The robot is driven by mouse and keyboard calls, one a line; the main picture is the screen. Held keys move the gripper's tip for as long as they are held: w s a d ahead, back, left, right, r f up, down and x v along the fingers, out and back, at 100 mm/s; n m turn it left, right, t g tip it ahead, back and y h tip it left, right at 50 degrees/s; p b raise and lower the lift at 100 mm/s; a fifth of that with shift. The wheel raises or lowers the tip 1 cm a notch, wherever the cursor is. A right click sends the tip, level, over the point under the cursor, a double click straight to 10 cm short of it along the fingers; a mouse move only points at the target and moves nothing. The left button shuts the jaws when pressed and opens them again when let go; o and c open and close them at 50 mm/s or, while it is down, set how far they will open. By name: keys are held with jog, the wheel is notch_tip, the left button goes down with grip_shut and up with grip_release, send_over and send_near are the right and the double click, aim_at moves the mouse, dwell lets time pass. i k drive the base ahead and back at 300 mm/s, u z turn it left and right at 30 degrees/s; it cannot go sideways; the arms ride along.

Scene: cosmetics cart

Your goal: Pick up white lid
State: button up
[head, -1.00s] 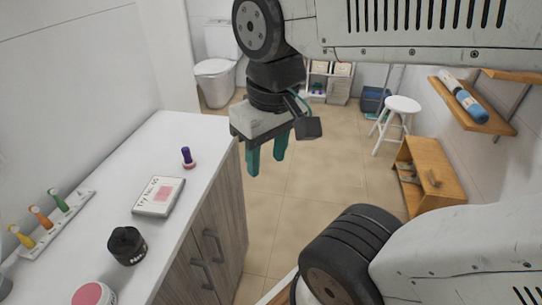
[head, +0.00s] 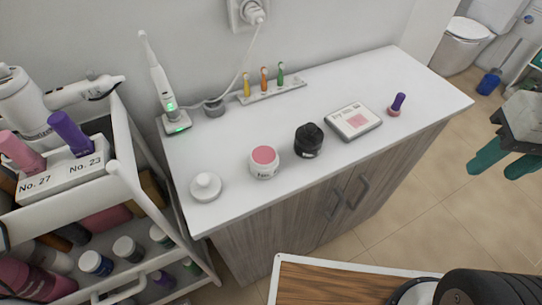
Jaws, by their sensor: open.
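A white round lid (head: 205,188) with a small knob on top lies flat at the near left end of the white countertop (head: 225,130). My gripper (head: 503,164) is at the right edge of the head view, with two teal fingers apart and nothing between them. It hangs over the floor to the right of the counter, far from the lid. Part of my gripper and arm is cut off by the picture's edge.
A white jar with a pink top (head: 264,163) stands right of the lid. Farther right are a black jar (head: 308,141), a palette case (head: 353,121) and a purple-topped item (head: 397,104). A toothbrush charger (head: 175,123) stands behind. A loaded cart (head: 130,160) is at the left.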

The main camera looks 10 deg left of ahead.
aim_at(206, 187)
jog(key=u, duration=1.45)
